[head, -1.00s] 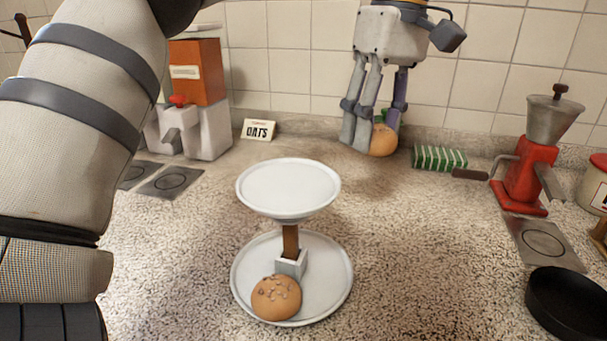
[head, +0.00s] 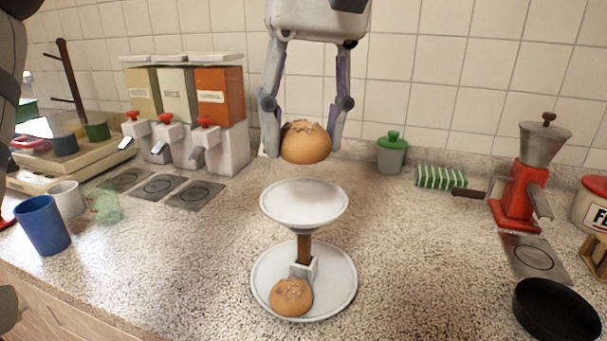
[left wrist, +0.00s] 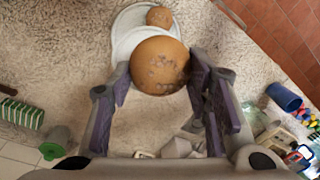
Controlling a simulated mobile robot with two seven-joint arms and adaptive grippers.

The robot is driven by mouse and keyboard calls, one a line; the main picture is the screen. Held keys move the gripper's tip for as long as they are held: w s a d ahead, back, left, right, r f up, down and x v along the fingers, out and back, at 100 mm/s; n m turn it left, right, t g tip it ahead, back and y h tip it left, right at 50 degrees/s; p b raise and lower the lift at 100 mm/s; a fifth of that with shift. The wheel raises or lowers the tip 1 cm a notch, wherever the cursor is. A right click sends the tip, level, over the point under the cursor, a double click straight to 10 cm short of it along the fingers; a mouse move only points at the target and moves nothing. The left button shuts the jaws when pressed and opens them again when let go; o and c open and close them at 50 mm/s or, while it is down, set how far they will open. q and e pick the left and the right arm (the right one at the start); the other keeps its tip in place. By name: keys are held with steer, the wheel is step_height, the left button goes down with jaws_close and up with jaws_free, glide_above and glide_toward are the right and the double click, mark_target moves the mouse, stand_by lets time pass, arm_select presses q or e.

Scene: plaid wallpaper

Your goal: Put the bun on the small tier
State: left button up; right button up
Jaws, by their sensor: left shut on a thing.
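A two-tier stand is in the middle of the counter in the head view. Its small upper tier (head: 304,208) is an empty white plate on a brown post. Its larger lower tier (head: 335,292) holds one bun (head: 291,297) near the front. My left gripper (head: 305,140) is shut on another round brown bun (head: 306,145), held in the air above and slightly behind the small tier. In the left wrist view that held bun (left wrist: 160,66) hides part of the stand, and the lower bun (left wrist: 159,16) shows beyond it. My right gripper is not in view.
Dispensers (head: 190,120) stand at the back left, with a blue mug (head: 42,225) in front. A green-lidded jar (head: 391,153), a striped green box (head: 440,178), a red grinder (head: 522,178) and a black pan (head: 556,310) are to the right. Counter around the stand is clear.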

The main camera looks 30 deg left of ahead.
mark_target(303, 198)
arm_select(q)
steer(key=w+f, duration=0.1)
steer(key=f, duration=0.1)
steer(key=w+a+f, duration=0.1)
steer(key=f, duration=0.1)
steer(key=w+f, duration=0.1)
steer(key=f, duration=0.1)
steer(key=shift+a+f, duration=0.3)
steer(key=shift+a, duration=0.05)
steer(key=shift+f, duration=0.35)
steer(key=shift+f, duration=0.15)
steer(key=o, duration=1.2)
steer(key=shift+c, duration=0.2)
step_height(303, 198, up, 12)
steer(key=d, duration=0.1)
steer(key=shift+w+r, duration=0.2)
steer(key=shift+w, duration=0.15)
